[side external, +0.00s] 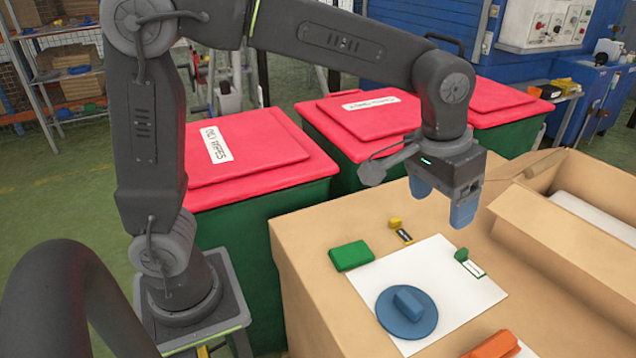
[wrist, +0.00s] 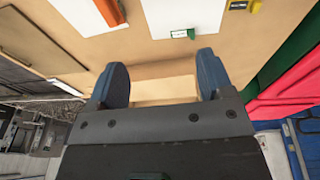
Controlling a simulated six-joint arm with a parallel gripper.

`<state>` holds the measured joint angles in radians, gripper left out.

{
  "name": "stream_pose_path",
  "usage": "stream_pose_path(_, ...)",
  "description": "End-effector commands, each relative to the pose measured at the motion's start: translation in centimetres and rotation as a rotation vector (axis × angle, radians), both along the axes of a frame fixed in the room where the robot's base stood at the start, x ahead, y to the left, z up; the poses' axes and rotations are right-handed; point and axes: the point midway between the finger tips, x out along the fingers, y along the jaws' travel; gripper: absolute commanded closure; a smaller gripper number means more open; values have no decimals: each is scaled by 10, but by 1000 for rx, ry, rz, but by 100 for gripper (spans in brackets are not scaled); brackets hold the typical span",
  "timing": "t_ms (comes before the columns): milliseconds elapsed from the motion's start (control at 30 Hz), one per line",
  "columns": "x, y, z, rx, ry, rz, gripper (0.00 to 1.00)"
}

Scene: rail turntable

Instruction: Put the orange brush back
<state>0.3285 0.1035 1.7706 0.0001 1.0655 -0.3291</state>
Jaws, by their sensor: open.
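The orange brush (side external: 492,346), a small orange block shape, lies at the bottom edge of the side view and is cut off there. An orange piece (wrist: 109,12) shows at the top of the wrist view. My gripper (side external: 442,206) is open and empty, pointing down above the tan bench top (side external: 335,300), well apart from the brush. Its two blue fingers also show in the wrist view (wrist: 163,82), with bare tan surface between them. A blue disc (side external: 417,321) with a blue handle block (side external: 408,303) sits on a white sheet (side external: 462,296).
A green block (side external: 352,255), a yellow piece (side external: 395,222) with a dark label, and a small green piece (side external: 461,254) with a white label are on the bench. An open cardboard box (side external: 565,240) stands at right. Red-lidded bins (side external: 255,150) stand behind.

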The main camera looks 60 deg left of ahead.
Motion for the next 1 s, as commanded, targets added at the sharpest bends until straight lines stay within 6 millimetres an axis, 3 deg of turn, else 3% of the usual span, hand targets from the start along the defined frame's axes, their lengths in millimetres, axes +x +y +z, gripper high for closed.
stream_pose_path(33, -17, 21, 12, -4, -36, 8, 26)
stream_pose_path(200, -72, 73, 25, 3, -135, 13, 26)
stream_pose_path(400, -133, 113, 14, 33, -239, 16, 26)
stream_pose_path(500, -153, 123, 5, 47, -273, 17, 26)
stream_pose_path(700, -168, 130, -6, 63, -301, 16, 26)
stream_pose_path(1000, -168, 130, -6, 64, -300, 15, 26)
